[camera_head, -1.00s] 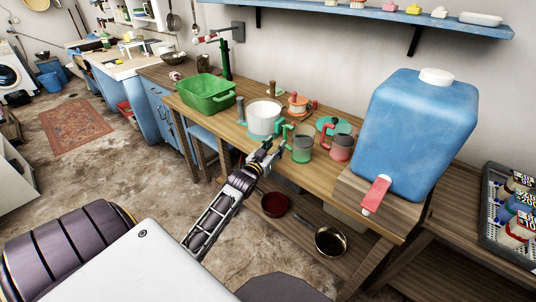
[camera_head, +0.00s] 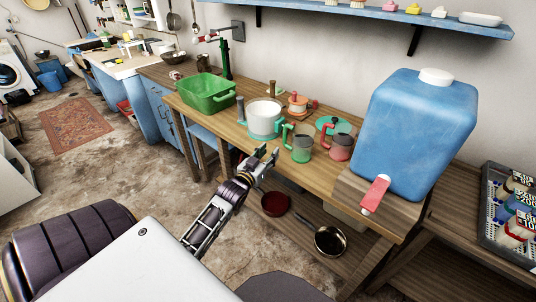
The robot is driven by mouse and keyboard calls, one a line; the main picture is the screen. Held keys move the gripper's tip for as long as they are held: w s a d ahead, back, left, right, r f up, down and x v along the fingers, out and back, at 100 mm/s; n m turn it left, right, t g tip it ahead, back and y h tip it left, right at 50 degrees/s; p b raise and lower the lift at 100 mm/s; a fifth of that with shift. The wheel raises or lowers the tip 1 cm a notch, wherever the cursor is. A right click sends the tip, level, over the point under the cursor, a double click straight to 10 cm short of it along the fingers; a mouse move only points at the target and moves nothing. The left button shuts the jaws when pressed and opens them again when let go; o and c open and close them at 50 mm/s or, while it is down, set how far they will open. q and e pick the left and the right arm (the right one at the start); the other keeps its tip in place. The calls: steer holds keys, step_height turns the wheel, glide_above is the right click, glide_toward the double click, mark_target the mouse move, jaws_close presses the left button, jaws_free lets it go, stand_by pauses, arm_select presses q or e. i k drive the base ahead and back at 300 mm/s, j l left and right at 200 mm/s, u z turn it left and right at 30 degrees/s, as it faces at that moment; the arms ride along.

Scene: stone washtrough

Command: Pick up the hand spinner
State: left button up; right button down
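I cannot tell for sure which thing is the hand spinner. A white tub on a teal base (camera_head: 264,122), with a grey upright handle at its left, stands on the wooden bench. Behind it is a small orange piece with a red knob (camera_head: 298,104), and to the right lies a teal disc (camera_head: 326,122), partly hidden by a mug. My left gripper (camera_head: 268,152) is at the bench's front edge, in front of and below the white tub and apart from it. Its fingers look spread, with nothing seen between them. My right gripper is not in view.
A green-handled mug (camera_head: 301,150) and a red-handled mug (camera_head: 340,147) stand close right of the tub. A green basin (camera_head: 207,95) is at left. A large blue water container (camera_head: 418,130) stands at right. Pans (camera_head: 330,241) lie on the lower shelf.

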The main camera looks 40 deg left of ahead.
mark_target(264, 119)
steer(key=u, duration=1.25)
